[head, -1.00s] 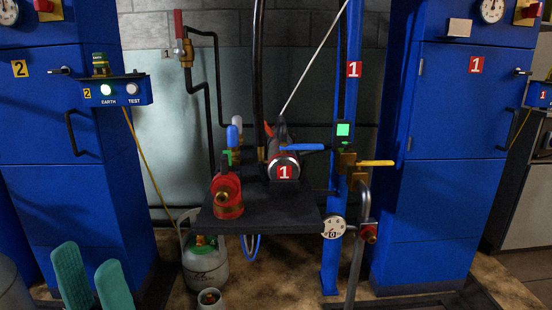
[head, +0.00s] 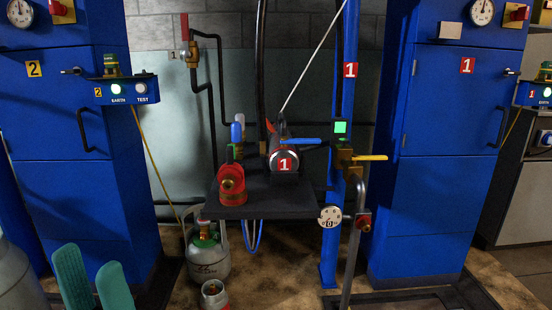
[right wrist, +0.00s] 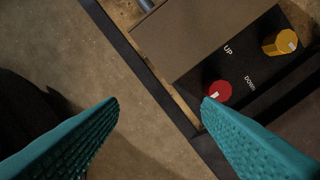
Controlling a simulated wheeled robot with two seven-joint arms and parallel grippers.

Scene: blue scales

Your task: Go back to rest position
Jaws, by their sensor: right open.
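My left gripper (head: 92,280) shows at the lower left of the head view. Its two teal fingers stand apart with nothing between them, in front of the floor and the left blue cabinet. My right gripper (right wrist: 160,112) shows in the right wrist view. Its two teal ribbed fingers are wide apart and empty, over bare floor. A dark panel marked UP and DOWN, with a red button (right wrist: 219,91) and a yellow button (right wrist: 280,42), lies beyond the right finger. The red button is close to that fingertip in the picture; I cannot tell the distance.
A dark shelf (head: 275,206) holds a red fitting (head: 232,186) and a cylinder marked 1. Blue cabinets marked 2 (head: 65,180) and 1 (head: 440,180) stand either side. A gas bottle (head: 208,262) stands under the shelf. A blue post (head: 329,262) stands right of it.

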